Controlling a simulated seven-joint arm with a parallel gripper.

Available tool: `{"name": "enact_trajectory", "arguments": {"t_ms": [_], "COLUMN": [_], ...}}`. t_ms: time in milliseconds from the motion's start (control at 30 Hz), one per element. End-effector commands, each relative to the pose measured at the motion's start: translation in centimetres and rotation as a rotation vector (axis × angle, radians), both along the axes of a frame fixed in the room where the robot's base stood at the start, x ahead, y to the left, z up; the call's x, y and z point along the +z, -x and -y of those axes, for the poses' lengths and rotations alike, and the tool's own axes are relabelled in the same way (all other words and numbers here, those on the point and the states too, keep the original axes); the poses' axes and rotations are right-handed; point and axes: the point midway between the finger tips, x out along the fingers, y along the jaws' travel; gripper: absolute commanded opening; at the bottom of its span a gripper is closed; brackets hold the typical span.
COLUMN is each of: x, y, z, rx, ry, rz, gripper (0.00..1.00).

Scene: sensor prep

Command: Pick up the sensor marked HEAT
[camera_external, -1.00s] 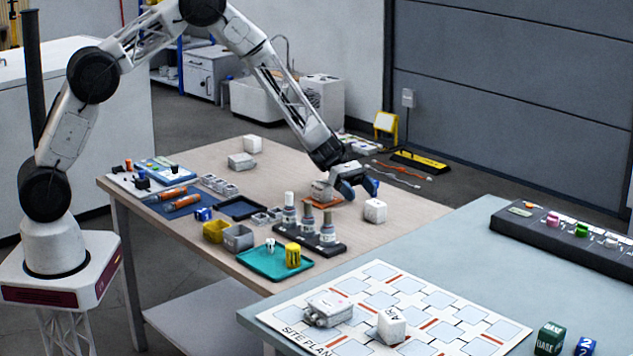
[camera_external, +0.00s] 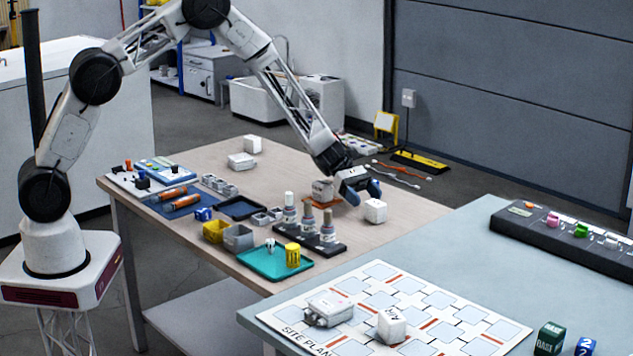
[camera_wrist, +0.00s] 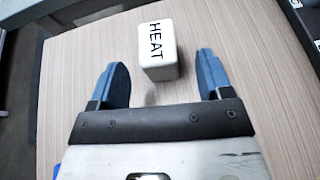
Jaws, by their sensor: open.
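The HEAT sensor is a white cube-like block (camera_wrist: 158,50) with black HEAT lettering, ahead of and between my fingers in the wrist view. In the external view a white block (camera_external: 375,211) stands on the wooden table to the right of my gripper; its lettering is not readable there. My gripper (camera_external: 362,189) has blue fingers and is low over the table, just left of that block. In the wrist view my gripper (camera_wrist: 162,82) is open and empty, its fingers spread wider than the block.
A white unit on an orange base (camera_external: 324,191) stands close to the left of my gripper. A black rack (camera_external: 325,246) with several bottles and a teal tray (camera_external: 262,268) lie nearer the camera. Wooden tabletop (camera_external: 410,211) around the block is clear.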

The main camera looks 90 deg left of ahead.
Motion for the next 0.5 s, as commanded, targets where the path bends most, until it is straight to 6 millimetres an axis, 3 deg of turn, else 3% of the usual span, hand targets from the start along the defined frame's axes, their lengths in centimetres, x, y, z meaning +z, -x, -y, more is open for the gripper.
{"name": "enact_trajectory", "arguments": {"t_ms": [500], "x": [-1.9], "y": [-2.9], "z": [3.3], "rx": [-0.001], "ry": [0.0], "rz": [0.0], "gripper": [0.72]}}
